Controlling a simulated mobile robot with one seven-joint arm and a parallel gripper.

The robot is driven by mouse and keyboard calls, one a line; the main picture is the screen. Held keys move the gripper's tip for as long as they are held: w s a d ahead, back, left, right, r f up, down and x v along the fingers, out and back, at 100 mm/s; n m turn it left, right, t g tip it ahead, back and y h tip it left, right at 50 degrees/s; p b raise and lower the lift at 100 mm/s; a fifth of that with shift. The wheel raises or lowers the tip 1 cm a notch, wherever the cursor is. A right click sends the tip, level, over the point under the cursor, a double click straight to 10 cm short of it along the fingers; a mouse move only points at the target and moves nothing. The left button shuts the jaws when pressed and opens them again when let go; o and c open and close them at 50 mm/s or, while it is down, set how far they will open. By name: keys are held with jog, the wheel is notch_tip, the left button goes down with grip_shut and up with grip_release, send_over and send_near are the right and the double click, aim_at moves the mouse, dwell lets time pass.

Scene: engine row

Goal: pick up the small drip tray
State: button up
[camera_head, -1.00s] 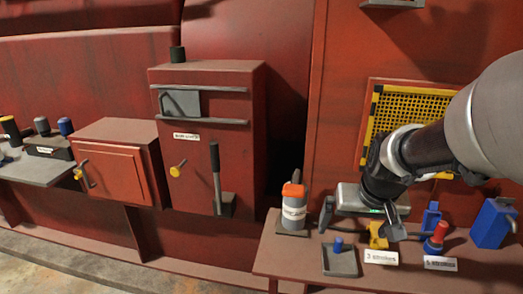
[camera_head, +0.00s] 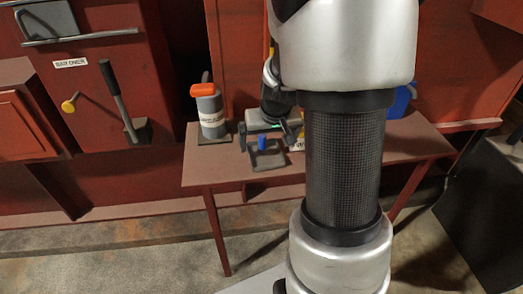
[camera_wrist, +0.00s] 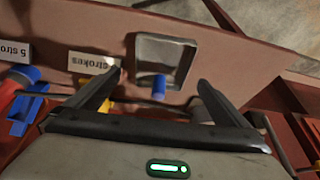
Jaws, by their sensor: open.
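The small drip tray, a shallow grey square dish (camera_head: 268,160), lies on the red-brown bench below my gripper (camera_head: 268,137). In the wrist view the tray (camera_wrist: 166,52) lies just beyond my fingertips (camera_wrist: 159,82). A small blue cylinder (camera_wrist: 159,88) stands at its near edge, seen between my two fingers; it also shows in the head view (camera_head: 262,143). I cannot tell whether it is fixed to the tray. My gripper is open, with nothing between the fingers that I can see as held. My arm hides part of the bench in the head view.
A grey bottle with an orange top (camera_head: 210,112) stands left of my gripper. Labels (camera_wrist: 93,62), a yellow piece (camera_wrist: 98,92) and blue and red items (camera_wrist: 25,110) lie left in the wrist view. The bench's front edge runs close beyond the tray.

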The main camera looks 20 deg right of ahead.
aim_at(264, 152)
jog(key=b+x, duration=0.1)
jog(key=x, duration=0.3)
jog(key=shift+w+f, duration=0.3)
jog(key=shift+w, duration=0.05)
